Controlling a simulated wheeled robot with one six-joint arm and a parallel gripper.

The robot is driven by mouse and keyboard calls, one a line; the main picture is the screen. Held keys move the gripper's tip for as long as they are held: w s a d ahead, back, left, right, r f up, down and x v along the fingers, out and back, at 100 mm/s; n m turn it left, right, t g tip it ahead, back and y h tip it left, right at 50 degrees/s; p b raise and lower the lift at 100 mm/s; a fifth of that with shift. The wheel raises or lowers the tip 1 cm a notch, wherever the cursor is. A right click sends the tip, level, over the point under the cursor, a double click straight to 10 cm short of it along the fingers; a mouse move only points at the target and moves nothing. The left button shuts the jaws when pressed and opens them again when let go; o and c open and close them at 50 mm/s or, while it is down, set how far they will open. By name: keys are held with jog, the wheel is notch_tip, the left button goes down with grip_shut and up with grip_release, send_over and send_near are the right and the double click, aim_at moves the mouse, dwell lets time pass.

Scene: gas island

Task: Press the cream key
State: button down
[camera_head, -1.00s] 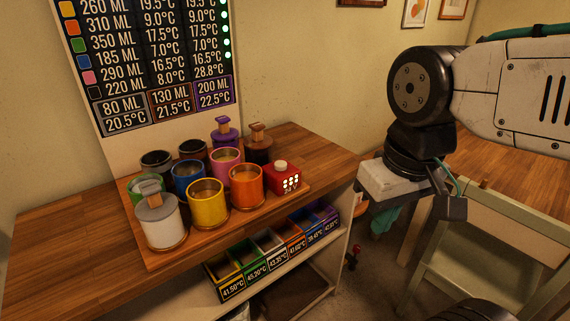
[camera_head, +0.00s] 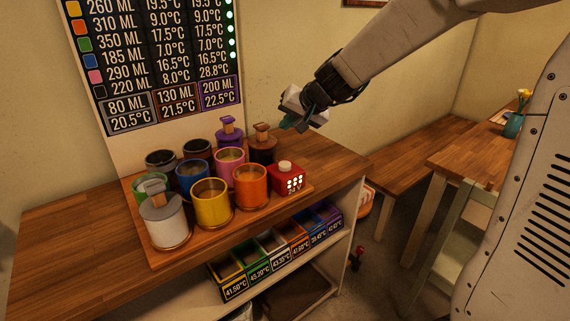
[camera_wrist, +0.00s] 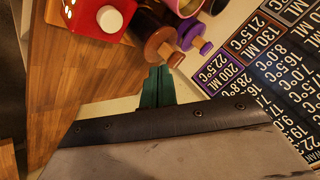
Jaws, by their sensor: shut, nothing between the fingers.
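The cream key (camera_head: 285,166) is a small round button on top of a red box (camera_head: 288,180) with lit white digits, at the right end of the wooden tray (camera_head: 165,262). In the wrist view the cream key (camera_wrist: 109,19) is at the top left on the red box (camera_wrist: 88,12). My gripper (camera_head: 293,124) is above and behind the box, close to the brown canister (camera_head: 262,148). Its green fingers show in the wrist view (camera_wrist: 157,72), together and empty, apart from the key.
Several coloured cups, such as the yellow cup (camera_head: 212,207), and a grey-lidded white canister (camera_head: 163,222) fill the tray. A purple canister (camera_head: 229,132) stands behind. A chart board (camera_head: 155,60) leans at the wall. Below is a row of coloured bins (camera_head: 272,247).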

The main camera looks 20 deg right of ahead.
aim_at(287, 165)
jog(key=shift+f, duration=4.4)
jog(key=shift+f, duration=0.1)
jog(key=shift+f, duration=0.3)
jog(key=shift+f, duration=0.5)
jog(key=shift+r, duration=0.95)
jog(key=shift+r, duration=2.5)
